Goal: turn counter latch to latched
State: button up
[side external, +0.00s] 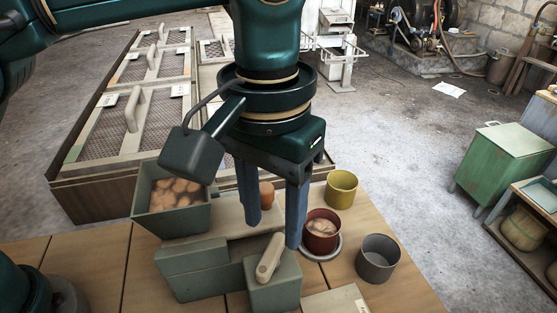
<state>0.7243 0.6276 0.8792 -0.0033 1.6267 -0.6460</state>
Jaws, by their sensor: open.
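The counter latch looks to be the beige lever (270,258) on top of a grey-green block (275,290) at the front of the wooden table. The lever stands tilted, its upper end leaning right. My gripper (272,232) points down over the table with its two blue fingers spread apart and nothing held between them. The right finger is just beside the lever's upper end, and the left finger is behind and left of it. Whether a finger touches the lever cannot be told. I cannot read a latch marking.
A grey-green bin (172,222) of orange-brown lumps stands left. A red pot (321,238), a yellow cup (341,190) and a grey cup (378,265) stand right. An orange-brown peg (267,192) is behind the fingers. Bare table (100,270) lies front left.

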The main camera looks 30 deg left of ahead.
aim_at(271, 252)
jog(key=shift+a+f+n, duration=0.1)
jog(key=shift+f+n, duration=0.05)
jog(key=shift+n, duration=1.05)
jog(key=shift+f, duration=2.55)
grip_shut()
